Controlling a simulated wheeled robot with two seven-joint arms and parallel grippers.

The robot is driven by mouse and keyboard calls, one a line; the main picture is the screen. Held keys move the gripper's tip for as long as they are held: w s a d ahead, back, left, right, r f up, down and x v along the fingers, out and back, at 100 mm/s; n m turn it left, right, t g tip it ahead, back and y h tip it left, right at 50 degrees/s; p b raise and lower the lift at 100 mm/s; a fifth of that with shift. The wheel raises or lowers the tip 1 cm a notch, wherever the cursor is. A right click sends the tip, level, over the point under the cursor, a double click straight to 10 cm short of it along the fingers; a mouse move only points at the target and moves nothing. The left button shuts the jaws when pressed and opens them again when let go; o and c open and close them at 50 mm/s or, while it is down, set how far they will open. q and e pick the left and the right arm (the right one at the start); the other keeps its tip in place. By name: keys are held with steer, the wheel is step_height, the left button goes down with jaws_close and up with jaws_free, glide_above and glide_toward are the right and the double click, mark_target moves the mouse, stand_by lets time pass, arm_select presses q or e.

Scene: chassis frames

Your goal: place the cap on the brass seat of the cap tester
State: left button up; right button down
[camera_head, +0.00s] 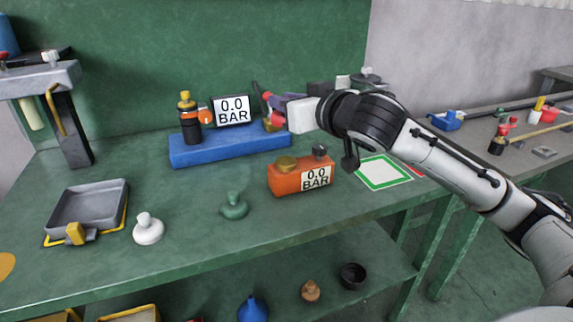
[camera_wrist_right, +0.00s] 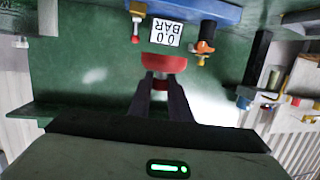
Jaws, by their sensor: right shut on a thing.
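My right gripper (camera_head: 284,103) is shut on a red cap (camera_head: 267,97), holding it in the air near the right end of the blue tester base (camera_head: 205,151). In the right wrist view the red cap (camera_wrist_right: 163,63) sits between the fingertips (camera_wrist_right: 160,82). The base also carries a 0.0 BAR display (camera_head: 231,110) and a black bottle with yellow top (camera_head: 190,118). An orange 0.0 BAR unit (camera_head: 285,181) in front has a brass disc (camera_head: 286,162) on top. My left gripper is not in view.
A white cap (camera_head: 149,229) and a green cap (camera_head: 234,207) lie on the green bench. A grey tray (camera_head: 87,205) is at left, and a press stand (camera_head: 68,130) behind it. A green-framed white mat (camera_head: 384,172) lies right. The front middle bench is clear.

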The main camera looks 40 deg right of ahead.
steer(key=b, duration=0.1)
glide_above(287, 161)
step_height(287, 161, down, 6)
steer(key=shift+f, duration=0.1)
step_height(287, 161, down, 3)
steer(key=shift+f+b, duration=0.2)
steer(key=shift+b, duration=0.35)
steer(key=shift+f+b, duration=0.4)
steer(key=shift+f, duration=0.15)
steer(key=c, duration=1.6)
jaws_free()
steer(key=shift+c, duration=0.2)
